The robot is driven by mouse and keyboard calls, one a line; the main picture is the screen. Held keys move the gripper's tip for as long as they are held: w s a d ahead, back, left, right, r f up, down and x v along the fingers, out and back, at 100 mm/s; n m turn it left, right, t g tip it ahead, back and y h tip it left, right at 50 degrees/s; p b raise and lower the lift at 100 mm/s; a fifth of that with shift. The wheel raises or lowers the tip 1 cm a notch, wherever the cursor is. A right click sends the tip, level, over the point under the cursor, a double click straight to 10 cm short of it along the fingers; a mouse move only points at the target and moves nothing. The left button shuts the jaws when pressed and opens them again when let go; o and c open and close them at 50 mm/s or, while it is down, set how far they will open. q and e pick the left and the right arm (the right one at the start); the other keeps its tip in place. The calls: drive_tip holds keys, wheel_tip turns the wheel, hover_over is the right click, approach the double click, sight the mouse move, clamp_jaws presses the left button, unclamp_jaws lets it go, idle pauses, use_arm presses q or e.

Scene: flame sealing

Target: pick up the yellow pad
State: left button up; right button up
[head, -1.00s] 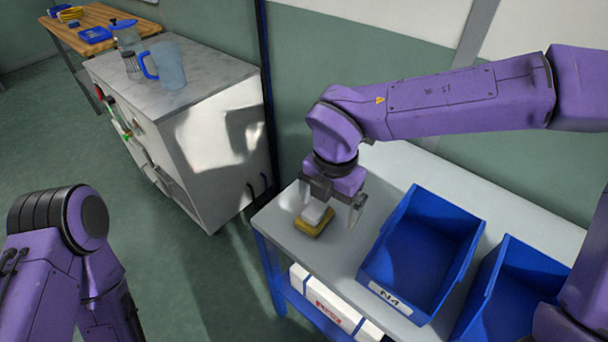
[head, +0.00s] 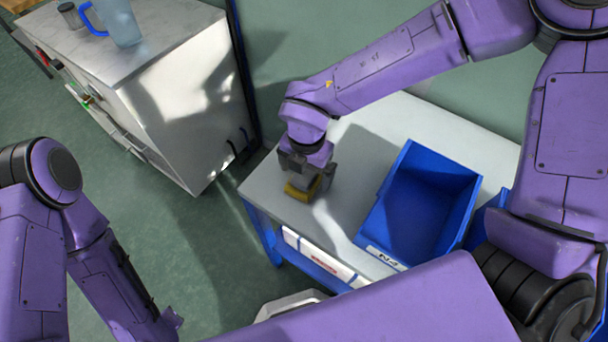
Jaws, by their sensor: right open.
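The yellow pad (head: 298,192) lies on the light table (head: 262,186) near its left corner. My right gripper (head: 308,180) points down over the pad, with its fingers low around the pad's upper part. The gripper is open. It hides part of the pad, and I cannot tell whether the fingers touch it. My left arm shows at the lower left, but its gripper is not in view.
A blue bin (head: 372,232) stands on the table to the right of the pad. A second blue bin (head: 484,222) is mostly hidden behind my arm. A white cabinet (head: 180,135) with a blue-handled jug (head: 118,22) stands at the left. White boxes (head: 318,258) sit under the tabletop.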

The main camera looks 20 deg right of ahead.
sight(307, 170)
drive_tip(key=shift+s+r, duration=0.1)
drive_tip(key=shift+s, duration=0.2)
drive_tip(key=c, duration=1.2)
drive_tip(key=shift+o, duration=0.2)
drive_tip(key=shift+w+r, duration=0.1)
drive_tip(key=shift+r, duration=0.1)
wheel_tip(307, 170, up, 2)
drive_tip(key=shift+r, duration=0.2)
drive_tip(key=s+a+r+b, duration=0.2)
drive_tip(key=s+r, duration=0.8)
drive_tip(key=s, duration=0.4)
